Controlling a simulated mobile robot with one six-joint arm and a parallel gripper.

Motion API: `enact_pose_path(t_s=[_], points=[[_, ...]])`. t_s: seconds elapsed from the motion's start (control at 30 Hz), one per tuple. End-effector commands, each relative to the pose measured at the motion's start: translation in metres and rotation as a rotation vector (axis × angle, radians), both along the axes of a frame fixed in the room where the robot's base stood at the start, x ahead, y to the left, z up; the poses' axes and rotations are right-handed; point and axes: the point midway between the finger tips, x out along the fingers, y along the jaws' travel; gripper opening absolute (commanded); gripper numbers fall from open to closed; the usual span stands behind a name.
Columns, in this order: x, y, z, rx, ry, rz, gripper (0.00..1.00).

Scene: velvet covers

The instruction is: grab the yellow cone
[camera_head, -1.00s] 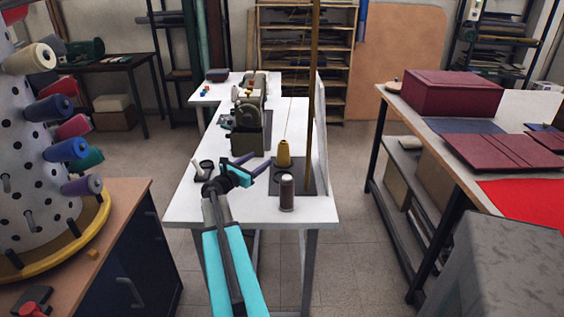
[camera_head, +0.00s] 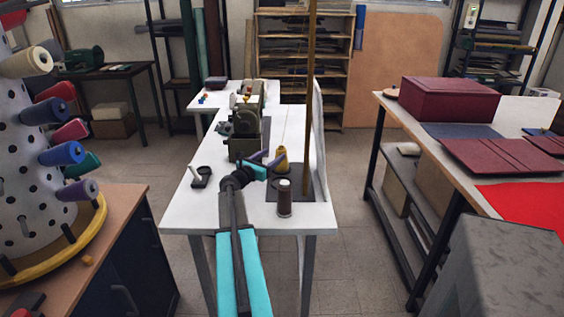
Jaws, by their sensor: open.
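The yellow cone (camera_head: 282,155) stands upright on a dark grey mat (camera_head: 317,195) on the white table. Its lower part is partly hidden behind my gripper. My gripper (camera_head: 270,158) is open, with its purple fingers pointing toward the cone from the left. One finger overlaps the cone's lower side in the picture. I cannot tell whether it touches the cone.
A brown spool (camera_head: 284,203) stands in front of the cone. A dark green sewing machine (camera_head: 244,140) is behind my gripper. A brown pole (camera_head: 309,90) rises at the right. A black holder (camera_head: 201,176) sits at the left, with bare white table (camera_head: 187,215) in front.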

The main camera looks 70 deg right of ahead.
Motion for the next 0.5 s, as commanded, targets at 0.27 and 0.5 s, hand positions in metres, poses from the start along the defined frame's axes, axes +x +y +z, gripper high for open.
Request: enact_pose_path(t_s=[0.27, 0.5], points=[[-0.007, -0.034, 0.000, 0.000, 0.001, -0.002, 0.58], [-0.012, -0.059, 0.000, 0.000, 0.001, -0.002, 0.58]])
